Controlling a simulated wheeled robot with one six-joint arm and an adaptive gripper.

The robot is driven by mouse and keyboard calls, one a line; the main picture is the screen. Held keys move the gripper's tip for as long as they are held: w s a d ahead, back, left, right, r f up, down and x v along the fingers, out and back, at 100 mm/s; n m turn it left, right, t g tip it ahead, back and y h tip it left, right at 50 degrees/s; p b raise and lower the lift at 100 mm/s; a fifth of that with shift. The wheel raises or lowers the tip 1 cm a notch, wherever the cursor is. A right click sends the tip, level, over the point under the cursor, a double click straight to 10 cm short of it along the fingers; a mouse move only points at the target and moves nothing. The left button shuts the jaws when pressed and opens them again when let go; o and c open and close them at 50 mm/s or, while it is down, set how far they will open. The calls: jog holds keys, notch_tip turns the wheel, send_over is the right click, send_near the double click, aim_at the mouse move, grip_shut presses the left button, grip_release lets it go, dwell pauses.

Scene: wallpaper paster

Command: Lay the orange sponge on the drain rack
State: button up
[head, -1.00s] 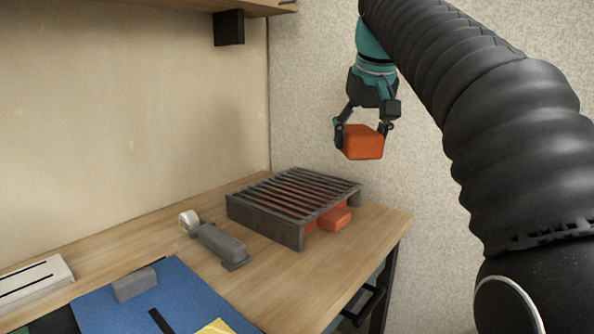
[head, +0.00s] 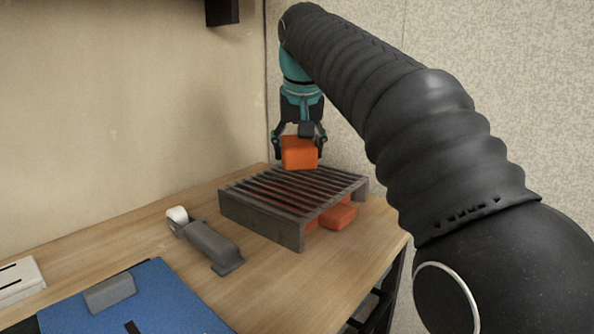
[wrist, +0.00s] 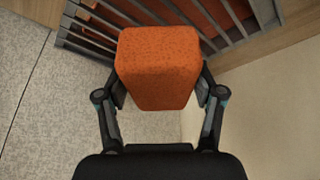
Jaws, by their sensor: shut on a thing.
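My gripper (head: 299,150) is shut on the orange sponge (head: 298,154), a rounded block. In the head view the sponge is at the far edge of the grey slatted drain rack (head: 252,216), at or just above its slats; contact cannot be told. In the wrist view the sponge (wrist: 158,68) sits between both fingers, with the rack's slats (wrist: 84,32) beyond it at the top. The sponge hides part of the rack there.
Orange-red blocks (head: 338,217) lie under the rack, one sticking out at its right side. A grey tool with a white roller (head: 212,246) lies left of the rack. A blue mat (head: 165,300) carries a grey block (head: 109,293). A wall stands behind the rack.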

aim_at(298, 167)
jog(key=shift+a+f+b, duration=0.1)
jog(key=shift+f+b, duration=0.7)
jog(key=shift+f, duration=1.25)
jog(key=shift+f, duration=0.1)
jog(key=o, duration=1.2)
jog(key=p+v, duration=0.3)
jog(key=v, duration=0.9)
jog(key=shift+p, duration=0.3)
